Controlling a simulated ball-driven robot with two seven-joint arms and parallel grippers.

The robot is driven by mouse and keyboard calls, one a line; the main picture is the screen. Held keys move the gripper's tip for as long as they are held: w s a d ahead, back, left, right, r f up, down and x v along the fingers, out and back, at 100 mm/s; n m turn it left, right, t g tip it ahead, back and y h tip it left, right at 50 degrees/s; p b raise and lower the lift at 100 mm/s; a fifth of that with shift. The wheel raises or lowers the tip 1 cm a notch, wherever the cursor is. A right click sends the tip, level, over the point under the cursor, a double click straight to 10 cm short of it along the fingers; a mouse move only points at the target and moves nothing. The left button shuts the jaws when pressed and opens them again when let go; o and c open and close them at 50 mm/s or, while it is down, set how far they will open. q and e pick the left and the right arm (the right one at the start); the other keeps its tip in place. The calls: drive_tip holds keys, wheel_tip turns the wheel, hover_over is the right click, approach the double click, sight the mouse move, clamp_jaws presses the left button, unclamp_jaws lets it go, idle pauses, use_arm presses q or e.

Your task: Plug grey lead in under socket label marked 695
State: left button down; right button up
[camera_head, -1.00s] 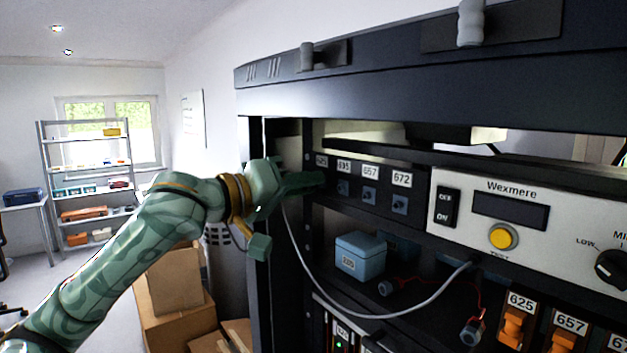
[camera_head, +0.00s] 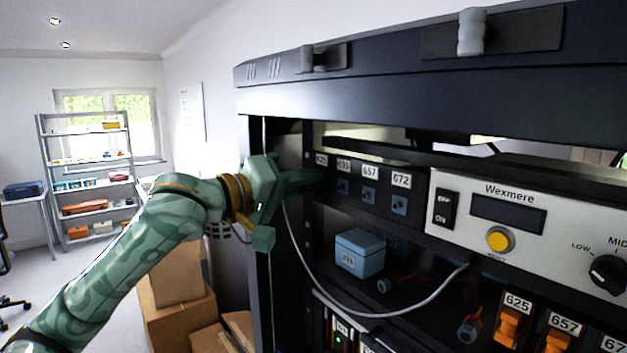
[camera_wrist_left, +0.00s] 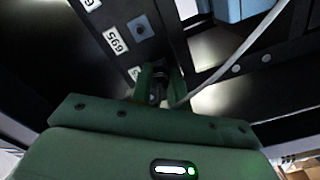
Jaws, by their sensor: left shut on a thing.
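My left gripper (camera_head: 308,180) is at the left end of the dark socket panel (camera_head: 378,204). In the left wrist view its fingers (camera_wrist_left: 158,84) are shut on the dark plug end (camera_wrist_left: 158,90) of the grey lead. The grey lead (camera_head: 343,309) hangs from the gripper in a loop and runs right to the shelf. The label 695 (camera_head: 343,166) is just right of the fingers, with its socket (camera_head: 342,187) below it. Both the label (camera_wrist_left: 115,40) and socket (camera_wrist_left: 140,29) show in the left wrist view. The fingers hide the area under label 625 (camera_head: 321,159). My right gripper is not in view.
Sockets under labels 657 (camera_head: 370,171) and 672 (camera_head: 401,180) lie further right. A blue box (camera_head: 360,253) stands on the shelf below, near a red wire with dark ends. The Wexmere unit (camera_head: 590,240) is at right. Cardboard boxes (camera_head: 180,290) stand left of the rack.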

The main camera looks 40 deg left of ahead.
use_arm(q)
drive_tip(key=shift+n+p, duration=1.45)
drive_tip(key=shift+n, duration=0.15)
drive_tip(key=shift+r+n, duration=0.1)
drive_tip(key=shift+n, duration=4.1)
drive_tip(key=shift+s+a, duration=0.15)
drive_tip(key=shift+s, duration=0.5)
drive_tip(key=shift+v, duration=1.6)
